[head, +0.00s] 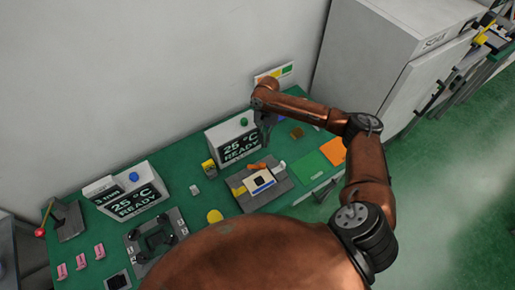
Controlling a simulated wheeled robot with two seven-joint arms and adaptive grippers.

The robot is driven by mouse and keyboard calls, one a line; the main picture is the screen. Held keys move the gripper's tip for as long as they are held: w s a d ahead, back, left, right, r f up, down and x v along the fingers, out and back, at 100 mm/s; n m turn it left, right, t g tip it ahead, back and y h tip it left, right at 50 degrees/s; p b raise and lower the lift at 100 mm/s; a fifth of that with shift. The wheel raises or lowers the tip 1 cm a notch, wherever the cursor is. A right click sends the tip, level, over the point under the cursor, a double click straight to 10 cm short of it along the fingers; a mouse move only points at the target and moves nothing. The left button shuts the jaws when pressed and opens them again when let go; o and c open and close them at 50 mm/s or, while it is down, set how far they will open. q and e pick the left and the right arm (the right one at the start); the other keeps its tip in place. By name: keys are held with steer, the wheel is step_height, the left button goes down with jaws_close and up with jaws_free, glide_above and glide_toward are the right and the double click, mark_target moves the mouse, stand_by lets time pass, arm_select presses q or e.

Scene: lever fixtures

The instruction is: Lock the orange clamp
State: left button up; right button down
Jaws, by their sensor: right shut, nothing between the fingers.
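The orange clamp (257,168) is a small orange lever at the back of a dark fixture plate (278,189) on the green bench. A white block with a dark square (260,182) sits on the same plate, just in front of the clamp. My right gripper (265,140) points down above and behind the clamp. It is shut and empty, and looks apart from the clamp. At this size I cannot tell the lever's exact angle. My left gripper is not in view.
A white display box (233,140) reading 25 °C READY stands close left of the right gripper. Another display box (140,191), a red-knobbed lever (40,232) and pink tags (80,262) are at left. Green (311,166) and orange (333,151) squares lie right of the fixture.

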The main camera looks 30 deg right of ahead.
steer(key=x, duration=0.8)
steer(key=shift+w+a, duration=0.15)
steer(key=shift+w, duration=0.05)
steer(key=shift+s+f, duration=0.1)
steer(key=shift+f, duration=0.3)
steer(key=shift+s+f+p, duration=0.1)
steer(key=shift+f+p, duration=0.2)
steer(key=shift+f, duration=0.15)
steer(key=shift+s, duration=0.1)
steer(key=shift+a+r+p, duration=0.1)
steer(key=shift+p, duration=0.2)
steer(key=m+p, duration=0.1)
steer(key=p, duration=0.1)
steer(key=s+m+p, duration=0.1)
steer(key=p, duration=0.2)
steer(key=shift+s+a+r+y+p, duration=0.15)
steer(key=shift+s+r+y+p, duration=0.05)
steer(key=shift+y+p, duration=0.15)
steer(key=shift+s+f+m+p, duration=0.15)
steer(key=shift+m+p, duration=0.35)
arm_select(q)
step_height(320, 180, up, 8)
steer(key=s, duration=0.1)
arm_select(e)
steer(key=shift+f+t, duration=0.15)
steer(key=shift+t, duration=0.15)
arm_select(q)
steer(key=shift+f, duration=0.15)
